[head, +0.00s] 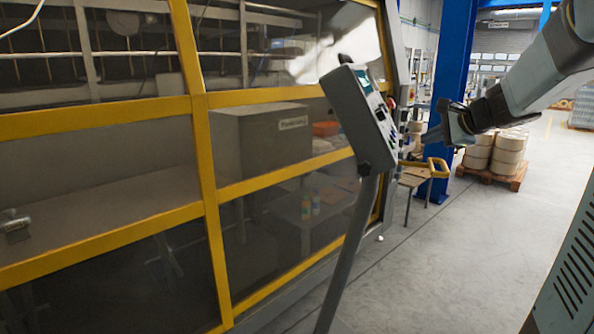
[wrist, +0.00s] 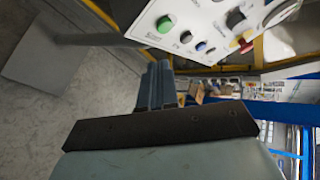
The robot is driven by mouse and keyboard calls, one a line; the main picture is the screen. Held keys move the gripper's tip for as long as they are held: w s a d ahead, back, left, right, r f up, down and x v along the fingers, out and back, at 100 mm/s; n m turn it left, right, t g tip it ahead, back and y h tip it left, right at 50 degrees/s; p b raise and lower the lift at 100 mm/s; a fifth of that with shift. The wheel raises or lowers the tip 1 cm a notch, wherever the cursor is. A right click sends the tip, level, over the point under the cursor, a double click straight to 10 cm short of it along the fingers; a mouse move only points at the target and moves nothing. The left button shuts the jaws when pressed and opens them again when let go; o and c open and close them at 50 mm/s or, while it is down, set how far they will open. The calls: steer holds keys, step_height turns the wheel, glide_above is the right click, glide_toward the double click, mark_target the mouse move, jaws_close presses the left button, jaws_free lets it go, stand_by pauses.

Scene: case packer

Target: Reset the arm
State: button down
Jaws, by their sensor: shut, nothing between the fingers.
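My arm reaches in from the upper right in the head view, and my gripper (head: 432,137) points left toward the control panel (head: 366,117). The panel is a grey box on a slanted post, with a screen and several buttons. In the wrist view my gripper (wrist: 158,68) is shut and empty, its fingers together. The panel face (wrist: 205,28) lies beyond the fingertips there, with a green button (wrist: 165,24), a blue one (wrist: 201,46), a black knob (wrist: 236,17) and a red knob (wrist: 246,46). The fingers look apart from the panel, but the exact gap is hard to judge.
A yellow-framed glass enclosure (head: 205,155) fills the left. The grey post (head: 347,255) stands in front of it. A blue column (head: 452,70) rises behind my gripper. Rolls on a wooden pallet (head: 505,175) stand behind at right. The floor (head: 460,255) at front right is clear.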

steer(key=s+a+f+n+g, duration=0.1)
steer(key=s+a+n+g, duration=0.1)
steer(key=s+a+n, duration=0.45)
steer(key=s+a+f+n+g, duration=0.2)
steer(key=s+a, duration=0.2)
steer(key=s, duration=0.5)
steer(key=s+f+n+h, duration=0.2)
steer(key=s+n, duration=0.2)
steer(key=s, duration=0.3)
steer(key=s+f+n+g+h, duration=0.1)
steer(key=s+f+n+h, duration=0.1)
steer(key=s, duration=0.5)
steer(key=shift+s+f+n+h, duration=0.15)
steer(key=shift+f+n+h, duration=0.25)
steer(key=shift+n, duration=0.45)
steer(key=shift+d, duration=0.1)
